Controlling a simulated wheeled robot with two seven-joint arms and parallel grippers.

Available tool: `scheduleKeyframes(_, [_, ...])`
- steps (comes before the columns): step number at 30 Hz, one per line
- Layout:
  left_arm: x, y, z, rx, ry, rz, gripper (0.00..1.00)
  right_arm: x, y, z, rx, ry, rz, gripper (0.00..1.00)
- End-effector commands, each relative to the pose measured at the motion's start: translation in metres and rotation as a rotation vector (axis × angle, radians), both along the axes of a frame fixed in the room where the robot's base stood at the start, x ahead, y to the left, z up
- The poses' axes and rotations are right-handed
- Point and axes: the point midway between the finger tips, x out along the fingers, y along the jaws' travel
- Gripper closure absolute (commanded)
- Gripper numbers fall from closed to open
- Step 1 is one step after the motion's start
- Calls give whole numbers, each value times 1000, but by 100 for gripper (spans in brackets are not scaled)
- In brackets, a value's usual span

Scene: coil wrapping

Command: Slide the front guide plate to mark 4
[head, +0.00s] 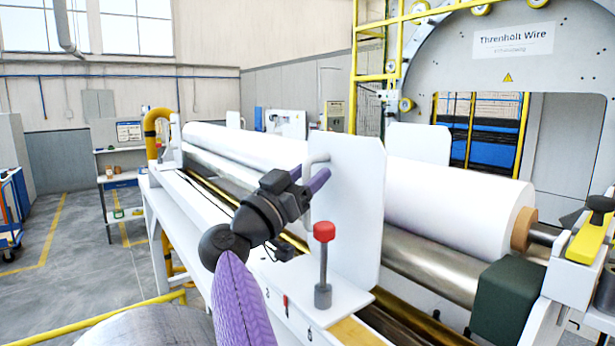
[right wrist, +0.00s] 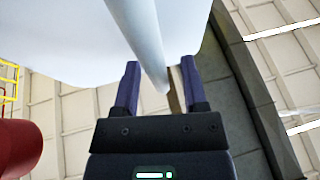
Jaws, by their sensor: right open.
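The front guide plate (head: 350,220) is a tall white upright panel beside the white roll, with a pale loop handle (head: 308,190) on its left face. A red-topped knob (head: 324,232) stands on its foot. My right gripper (head: 308,180) is open at the handle. In the right wrist view its two purple fingers (right wrist: 160,85) stand either side of the pale handle bar (right wrist: 145,45), with a gap showing. A scale with small marks (head: 288,308) and a red mark runs along the rail below the foot; its digits are hard to read. My left gripper is not in view.
The large white roll (head: 450,205) lies behind the plate, above a metal roller (head: 430,262). Another white plate (head: 420,142) stands beyond the roll. A dark green block (head: 508,300) and a yellow-topped clamp (head: 590,238) sit at the right. Open floor lies left.

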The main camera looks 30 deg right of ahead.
Motion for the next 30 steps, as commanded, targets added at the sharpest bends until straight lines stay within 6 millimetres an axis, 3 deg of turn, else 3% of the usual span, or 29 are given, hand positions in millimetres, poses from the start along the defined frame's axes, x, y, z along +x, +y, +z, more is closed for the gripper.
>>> scheduleKeyframes(7, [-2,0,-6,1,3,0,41,-1,7,-6,2,2,3,45])
scheduleKeyframes(18, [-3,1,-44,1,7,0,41,-22,80,-39,1,2,1,45])
scheduleKeyframes(30, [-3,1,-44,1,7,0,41,-24,88,-38,0,1,0,45])
